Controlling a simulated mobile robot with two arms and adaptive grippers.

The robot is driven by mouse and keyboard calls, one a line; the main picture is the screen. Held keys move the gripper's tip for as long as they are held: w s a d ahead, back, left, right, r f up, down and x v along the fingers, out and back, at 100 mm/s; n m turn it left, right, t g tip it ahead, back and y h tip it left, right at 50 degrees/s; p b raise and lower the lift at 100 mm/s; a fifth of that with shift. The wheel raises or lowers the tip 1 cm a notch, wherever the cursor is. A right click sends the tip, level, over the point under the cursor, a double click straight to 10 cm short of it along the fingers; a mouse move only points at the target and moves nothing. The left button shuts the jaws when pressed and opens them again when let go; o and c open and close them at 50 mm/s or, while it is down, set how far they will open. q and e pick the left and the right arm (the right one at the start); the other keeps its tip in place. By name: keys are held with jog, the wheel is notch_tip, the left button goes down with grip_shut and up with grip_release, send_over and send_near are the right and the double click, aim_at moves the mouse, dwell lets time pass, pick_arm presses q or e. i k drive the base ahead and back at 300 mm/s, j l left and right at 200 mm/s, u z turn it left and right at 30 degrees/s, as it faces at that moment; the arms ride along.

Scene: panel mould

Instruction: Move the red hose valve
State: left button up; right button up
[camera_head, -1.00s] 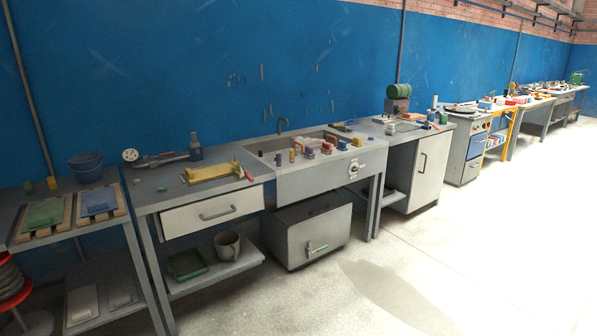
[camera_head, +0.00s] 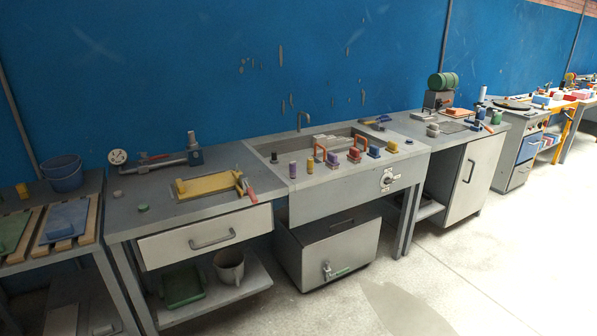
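A grey pipe assembly (camera_head: 170,162) with a round white gauge (camera_head: 118,157) lies at the back of the bench left of the sink. A small red part (camera_head: 143,157) shows on it near the gauge; it may be the red hose valve, but it is too small to tell. A red-handled piece (camera_head: 248,192) lies at the right end of a yellow tray (camera_head: 208,184) on the same bench. Neither gripper is in view.
The bench has a drawer (camera_head: 207,236) and a lower shelf with a green tray and grey pot (camera_head: 229,267). Right of it is a sink unit (camera_head: 345,181) with several small coloured pieces on its front rim. A blue bucket (camera_head: 62,173) stands left. Floor is clear at front right.

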aim_at(164, 155)
jog(key=i+j+u, duration=0.2)
jog(key=i+u, duration=0.3)
jog(key=i, duration=0.35)
jog(key=i+l+u, duration=0.1)
jog(key=i+u, duration=0.4)
jog(key=i, duration=0.3)
